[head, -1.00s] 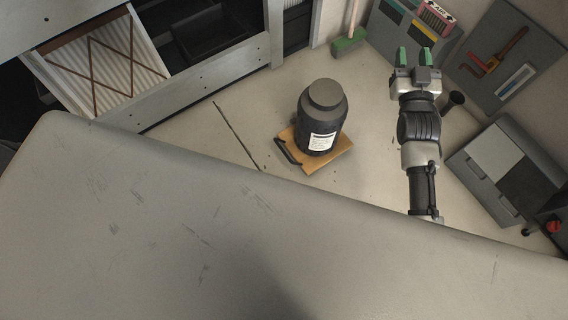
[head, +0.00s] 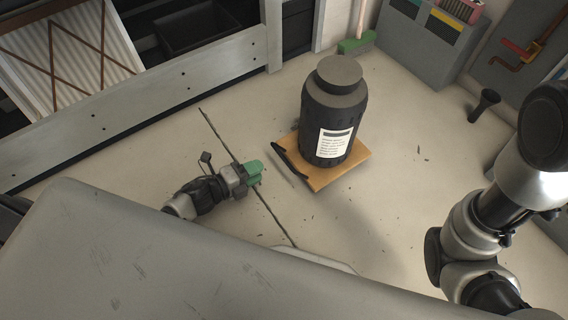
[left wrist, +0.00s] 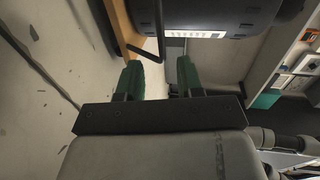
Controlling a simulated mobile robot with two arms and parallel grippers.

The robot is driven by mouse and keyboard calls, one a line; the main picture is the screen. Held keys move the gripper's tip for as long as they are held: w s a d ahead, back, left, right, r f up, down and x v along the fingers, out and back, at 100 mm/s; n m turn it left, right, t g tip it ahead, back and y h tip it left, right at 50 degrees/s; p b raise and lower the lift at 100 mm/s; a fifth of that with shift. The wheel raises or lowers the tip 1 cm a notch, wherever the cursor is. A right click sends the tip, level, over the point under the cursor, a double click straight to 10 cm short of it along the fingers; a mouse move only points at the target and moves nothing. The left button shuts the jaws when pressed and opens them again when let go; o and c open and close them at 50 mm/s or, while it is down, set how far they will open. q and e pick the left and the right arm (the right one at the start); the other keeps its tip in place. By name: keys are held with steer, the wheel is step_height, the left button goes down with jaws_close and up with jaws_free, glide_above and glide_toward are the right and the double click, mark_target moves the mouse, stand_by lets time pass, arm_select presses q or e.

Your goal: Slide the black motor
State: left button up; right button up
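The black motor (head: 334,110), a dark upright cylinder with a white label, stands on a tan wooden board (head: 357,157) on the floor. The board has a black handle (head: 291,163) on its left edge. My left gripper (head: 254,172), with green fingertips, is just left of the handle, apart from it. In the left wrist view its green fingers (left wrist: 159,78) are spread and empty. There the handle (left wrist: 148,54) shows beyond the fingertips, with the motor (left wrist: 210,18) and its label at the top. My right arm is at the right; its gripper is out of view.
A grey rack base (head: 150,105) runs along the left. A green block (head: 355,46) and a grey cabinet (head: 425,38) stand at the back. A small black flared object (head: 484,105) is on the floor to the right. Floor around the board is mostly clear.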

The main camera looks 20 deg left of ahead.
mark_target(284, 157)
arm_select(q)
steer(key=b+x, duration=0.4)
steer(key=x, duration=0.6)
steer(key=shift+r, duration=0.1)
jaws_close()
